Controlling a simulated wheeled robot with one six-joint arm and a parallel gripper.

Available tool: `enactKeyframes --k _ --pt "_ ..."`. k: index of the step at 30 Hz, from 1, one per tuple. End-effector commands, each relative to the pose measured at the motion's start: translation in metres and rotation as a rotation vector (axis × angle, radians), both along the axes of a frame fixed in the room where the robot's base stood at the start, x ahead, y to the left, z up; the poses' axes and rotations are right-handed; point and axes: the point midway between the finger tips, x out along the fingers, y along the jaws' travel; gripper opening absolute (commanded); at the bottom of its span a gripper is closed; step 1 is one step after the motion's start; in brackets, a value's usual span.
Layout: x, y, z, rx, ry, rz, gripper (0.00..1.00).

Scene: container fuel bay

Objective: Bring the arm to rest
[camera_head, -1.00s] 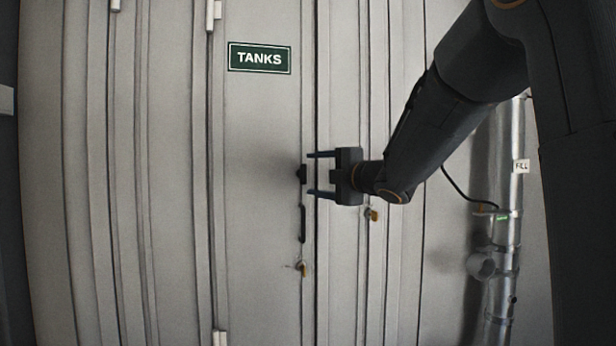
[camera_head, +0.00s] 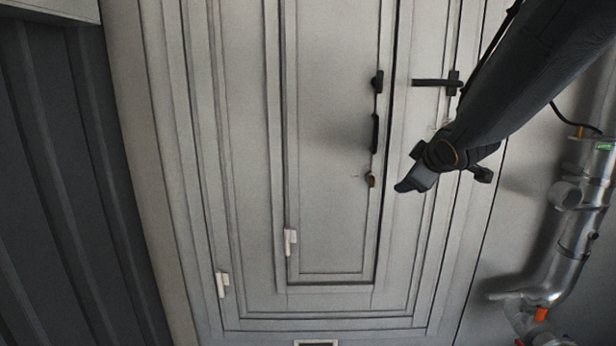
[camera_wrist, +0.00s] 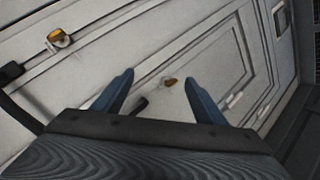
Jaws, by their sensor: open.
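My gripper (camera_head: 408,187) shows edge-on in the head view, pointing down and left in front of the grey cabinet front. Its two blue-grey fingers stand wide apart in the wrist view (camera_wrist: 159,78), with nothing between them. My arm comes in from the upper right and is bent at the wrist. The gripper appears clear of the inner door (camera_head: 325,150); the exact distance to the panel cannot be told.
The inner door has a black pull (camera_head: 375,133) and a brass lock piece (camera_head: 371,181) on its right edge. A black lever (camera_head: 436,82) sits right of it. Metal pipes (camera_head: 575,215) stand at the right. A dark ribbed wall (camera_head: 70,190) is at the left.

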Motion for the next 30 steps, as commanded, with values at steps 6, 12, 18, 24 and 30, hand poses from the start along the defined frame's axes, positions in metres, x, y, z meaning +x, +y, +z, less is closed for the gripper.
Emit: enactKeyframes --k 6,12,18,24,30 --pt "-0.102 0.011 -0.112 0.240 0.372 -0.307 0.66" --pt "-0.212 0.037 -0.181 0.398 0.691 -0.577 0.66" --pt "-0.289 0.061 -0.207 0.473 0.898 -0.757 0.66" --pt "-0.311 0.069 -0.212 0.492 0.958 -0.811 0.66" --pt "-0.310 0.068 -0.212 0.492 0.957 -0.809 0.66"
